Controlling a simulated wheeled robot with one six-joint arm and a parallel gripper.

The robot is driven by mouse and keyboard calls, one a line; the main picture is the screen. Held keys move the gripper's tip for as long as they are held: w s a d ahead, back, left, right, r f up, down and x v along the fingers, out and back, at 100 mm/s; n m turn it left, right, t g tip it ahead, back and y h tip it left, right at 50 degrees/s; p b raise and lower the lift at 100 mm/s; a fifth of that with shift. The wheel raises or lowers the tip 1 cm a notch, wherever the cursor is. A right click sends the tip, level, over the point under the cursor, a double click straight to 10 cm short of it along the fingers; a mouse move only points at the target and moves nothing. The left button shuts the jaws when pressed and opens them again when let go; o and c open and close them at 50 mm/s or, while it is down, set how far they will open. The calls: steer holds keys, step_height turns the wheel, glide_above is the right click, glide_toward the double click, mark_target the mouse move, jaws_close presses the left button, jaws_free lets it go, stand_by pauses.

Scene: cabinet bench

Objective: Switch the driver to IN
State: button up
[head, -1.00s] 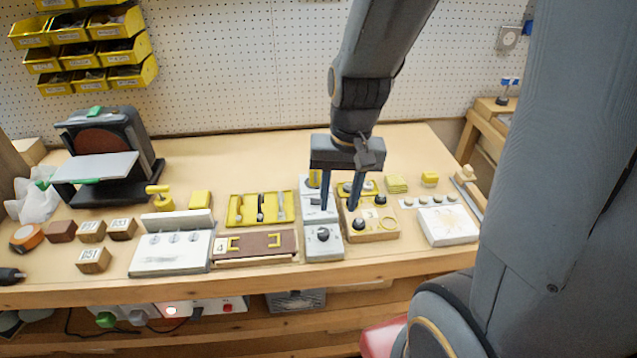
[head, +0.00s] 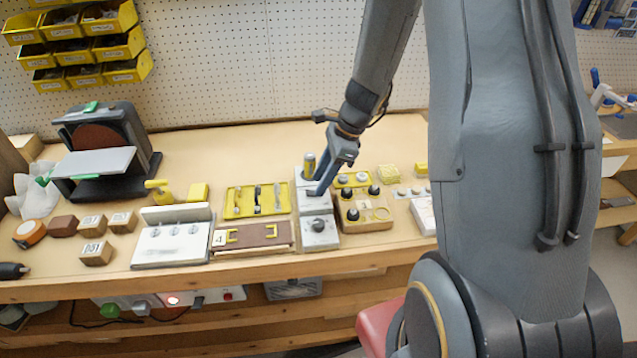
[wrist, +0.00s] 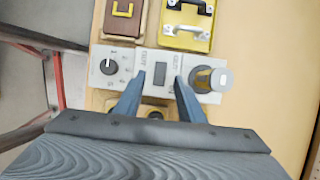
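The likely driver unit is a light grey panel (wrist: 130,58) in the middle of the wrist view; it also shows in the head view (head: 320,240). It carries a black knob (wrist: 108,66), a dark rectangular part (wrist: 159,73) in the middle and a round post with a pale top (wrist: 212,79). Small lettering flanks the dark part, too blurred to read surely. My gripper (wrist: 159,86) has two blue fingers apart, one on each side of the dark part, with nothing between them. In the head view my gripper (head: 328,180) is tilted over the panel; contact cannot be told.
A wooden block with black knobs (head: 366,222) stands close on the right. A brown board with yellow handles (head: 252,236) and a yellow tray (head: 231,208) are on the left. A white three-knob box (head: 172,255) lies further left. Bare bench top lies behind.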

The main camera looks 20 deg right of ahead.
steer(key=shift+x, duration=1.2)
jaws_close()
steer(key=shift+d+f+y+b, duration=0.25)
steer(key=shift+y+b, duration=0.15)
steer(key=shift+b, duration=0.4)
steer(key=shift+d+y+b, duration=0.1)
steer(key=shift+y+b, duration=0.3)
steer(key=shift+b, duration=0.3)
steer(key=shift+s+r, duration=0.1)
jaws_free()
